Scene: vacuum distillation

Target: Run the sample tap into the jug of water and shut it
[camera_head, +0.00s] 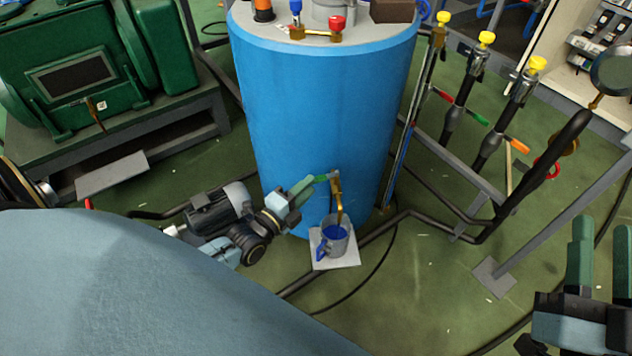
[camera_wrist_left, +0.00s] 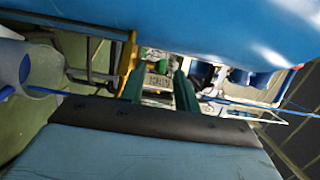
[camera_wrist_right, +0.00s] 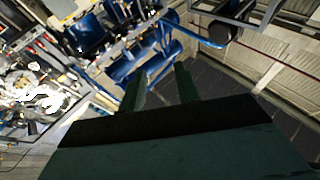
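The sample tap, with a brass spout (camera_head: 337,196) and a green lever (camera_head: 321,179), sits low on the blue tank (camera_head: 320,110). A grey jug (camera_head: 338,247) with a blue handle stands upright under the spout with blue liquid inside; it also shows in the left wrist view (camera_wrist_left: 40,78). I cannot tell whether liquid runs from the spout. My left gripper (camera_head: 304,188) is at the lever's left end; in the left wrist view its fingers (camera_wrist_left: 157,88) are apart, with a green piece showing between them. My right gripper (camera_head: 600,255) is open and empty at the lower right.
The jug stands on a small pale plate (camera_head: 347,262). Dark pipes (camera_head: 400,222) run behind and right of it. Valve posts (camera_head: 470,85) and a sloping grey post (camera_head: 560,220) stand to the right. A green machine (camera_head: 75,75) is at upper left.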

